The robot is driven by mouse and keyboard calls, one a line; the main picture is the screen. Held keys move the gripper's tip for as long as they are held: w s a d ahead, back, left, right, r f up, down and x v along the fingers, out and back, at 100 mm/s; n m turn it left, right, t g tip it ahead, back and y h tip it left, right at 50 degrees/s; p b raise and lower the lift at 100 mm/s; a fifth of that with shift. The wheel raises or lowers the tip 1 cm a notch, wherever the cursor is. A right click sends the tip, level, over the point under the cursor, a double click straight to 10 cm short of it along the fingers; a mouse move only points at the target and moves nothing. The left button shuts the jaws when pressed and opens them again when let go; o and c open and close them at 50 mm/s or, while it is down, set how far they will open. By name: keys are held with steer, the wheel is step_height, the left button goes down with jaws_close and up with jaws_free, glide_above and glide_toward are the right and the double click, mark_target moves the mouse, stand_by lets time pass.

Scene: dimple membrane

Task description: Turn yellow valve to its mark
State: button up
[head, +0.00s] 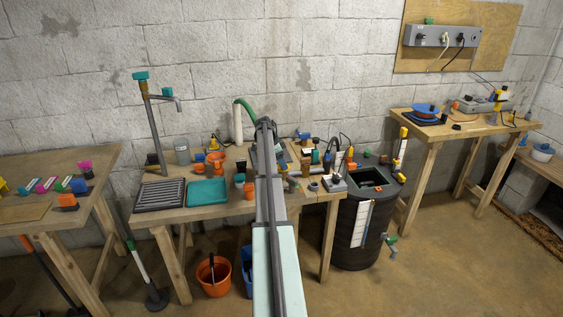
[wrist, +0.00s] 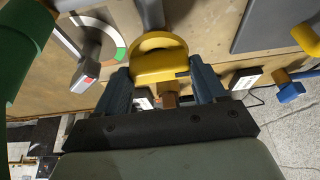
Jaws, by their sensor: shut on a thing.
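The yellow valve (wrist: 155,44) has a rounded yellow handle and shows at the top middle of the wrist view. My gripper (wrist: 160,68) has its two dark fingers on either side of the handle's near part and is shut on it. A brownish stub (wrist: 170,99) shows between the fingers below the handle. I cannot make out the valve's mark for certain. In the head view my own arm covers the valve and the gripper.
In the wrist view, a dial (wrist: 103,38) with a green and red arc is left of the valve, beside a green hose (wrist: 25,40). A blue handle (wrist: 290,92) is at right. In the head view, a teal tray (head: 207,192) lies on the cluttered bench (head: 160,214).

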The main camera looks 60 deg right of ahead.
steer(key=c, duration=0.3)
steer(key=shift+a+n, duration=0.1)
steer(key=shift+n, duration=0.2)
steer(key=n, duration=0.1)
steer(key=n+t+h, duration=0.1)
steer(key=n, duration=0.1)
steer(key=shift+s+n, duration=0.2)
steer(key=shift+n, duration=0.1)
steer(key=n+t, duration=0.2)
steer(key=n, duration=0.2)
steer(key=shift+s+n, duration=0.1)
steer(key=shift+n, duration=0.2)
steer(key=n+t, duration=0.1)
steer(key=n, duration=0.3)
steer(key=shift+s+t, duration=0.1)
steer(key=shift+t, duration=0.3)
steer(key=shift+n+t+y, duration=0.5)
steer(key=shift+n+t, duration=0.2)
steer(key=shift+n, duration=1.8)
